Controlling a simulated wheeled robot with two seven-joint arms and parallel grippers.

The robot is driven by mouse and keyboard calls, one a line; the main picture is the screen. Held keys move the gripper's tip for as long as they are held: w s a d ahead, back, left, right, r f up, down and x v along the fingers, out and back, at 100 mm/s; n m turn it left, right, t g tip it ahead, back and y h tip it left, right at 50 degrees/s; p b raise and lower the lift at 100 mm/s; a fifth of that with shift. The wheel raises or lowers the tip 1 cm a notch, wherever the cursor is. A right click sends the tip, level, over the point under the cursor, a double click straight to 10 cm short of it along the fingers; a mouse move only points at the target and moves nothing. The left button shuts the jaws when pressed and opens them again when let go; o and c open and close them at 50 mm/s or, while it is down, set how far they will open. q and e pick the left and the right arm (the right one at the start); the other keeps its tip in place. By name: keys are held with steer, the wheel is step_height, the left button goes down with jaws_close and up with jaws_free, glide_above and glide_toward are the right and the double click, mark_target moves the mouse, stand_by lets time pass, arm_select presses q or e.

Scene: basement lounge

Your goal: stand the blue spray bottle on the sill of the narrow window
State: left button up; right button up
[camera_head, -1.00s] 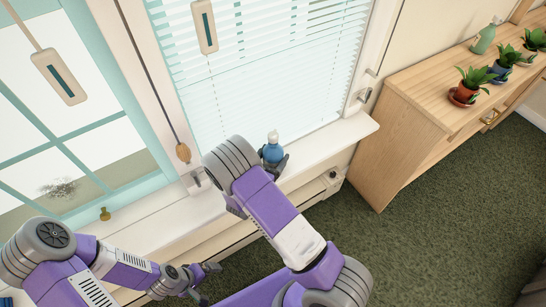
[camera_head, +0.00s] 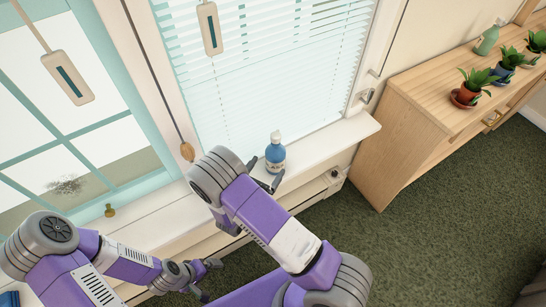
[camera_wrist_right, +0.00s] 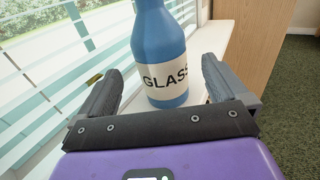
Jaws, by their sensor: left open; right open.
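The blue spray bottle (camera_head: 275,154) has a white top and a white label and stands upright on the white sill (camera_head: 345,135), below the window with blinds (camera_head: 270,65). In the right wrist view the bottle (camera_wrist_right: 160,45) shows its "GLASS" label; its top is cut off. My right gripper (camera_head: 264,173) is open, its fingers just in front of the bottle, one to either side of it in the wrist view (camera_wrist_right: 162,90), with no visible contact. My left gripper (camera_head: 208,279) is open and empty, low and away from the sill.
A teal-framed window (camera_head: 75,140) is at the left. Green carpet is open at the lower right.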

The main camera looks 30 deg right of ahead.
steer(key=v, duration=0.5)
steer(key=shift+s+a+p, duration=0.1)
steer(key=shift+a+p, duration=0.05)
steer(key=shift+p, duration=0.15)
